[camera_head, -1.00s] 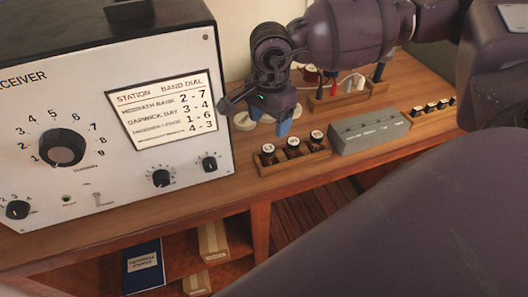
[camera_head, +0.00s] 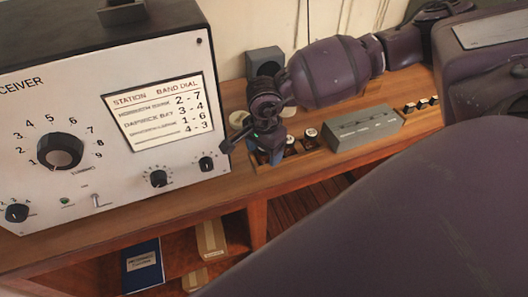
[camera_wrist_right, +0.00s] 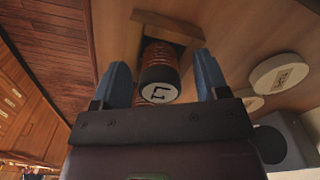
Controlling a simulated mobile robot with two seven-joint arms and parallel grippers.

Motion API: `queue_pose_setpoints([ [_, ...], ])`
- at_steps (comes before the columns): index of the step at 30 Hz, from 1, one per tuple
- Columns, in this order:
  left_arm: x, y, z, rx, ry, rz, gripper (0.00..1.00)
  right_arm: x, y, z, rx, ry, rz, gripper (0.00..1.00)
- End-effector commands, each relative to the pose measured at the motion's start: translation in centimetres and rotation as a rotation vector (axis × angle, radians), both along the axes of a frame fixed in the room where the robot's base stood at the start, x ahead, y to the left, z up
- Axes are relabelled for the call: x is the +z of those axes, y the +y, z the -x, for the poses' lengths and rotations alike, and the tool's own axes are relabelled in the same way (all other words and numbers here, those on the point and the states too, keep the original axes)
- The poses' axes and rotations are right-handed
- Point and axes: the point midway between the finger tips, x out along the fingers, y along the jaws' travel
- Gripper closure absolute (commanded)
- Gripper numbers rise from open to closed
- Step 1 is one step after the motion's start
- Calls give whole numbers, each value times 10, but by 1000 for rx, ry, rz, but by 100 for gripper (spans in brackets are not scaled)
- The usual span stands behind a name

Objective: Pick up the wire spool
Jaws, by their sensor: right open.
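Several small wire spools with dark caps and white labels stand in a wooden rack (camera_head: 318,155) on the desk. Two show in the head view, a middle one (camera_head: 290,146) and a right one (camera_head: 311,137). My right gripper (camera_head: 266,157) is over the rack's left end and hides what stands there. In the right wrist view a spool with reddish-brown windings (camera_wrist_right: 160,72) and a white-labelled black cap stands between the blue fingers of my open right gripper (camera_wrist_right: 163,78). Gaps show on both sides of it. My left gripper is not in view.
The receiver (camera_head: 110,100) stands left of the gripper. A grey slotted block (camera_head: 365,128) is right of the rack. White round discs (camera_wrist_right: 282,74) lie beside the rack, with a dark grey box (camera_head: 264,62) behind. A shelf below holds a blue book (camera_head: 143,266).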

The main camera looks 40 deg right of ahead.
Motion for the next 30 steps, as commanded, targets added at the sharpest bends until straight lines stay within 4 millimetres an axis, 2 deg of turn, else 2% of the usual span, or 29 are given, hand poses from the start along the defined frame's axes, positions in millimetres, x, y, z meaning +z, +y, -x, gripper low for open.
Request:
queue_pose_setpoints([
  [7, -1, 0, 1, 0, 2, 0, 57, -2, 0, 0, 0, -1, 0, 32],
  [18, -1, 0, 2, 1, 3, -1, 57, -1, 0, 0, 0, -1, 0, 87],
  [26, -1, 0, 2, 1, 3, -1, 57, 1, 0, 0, 0, -1, 0, 87],
  [30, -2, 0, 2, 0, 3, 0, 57, 12, 0, -1, 1, -3, 0, 87],
])
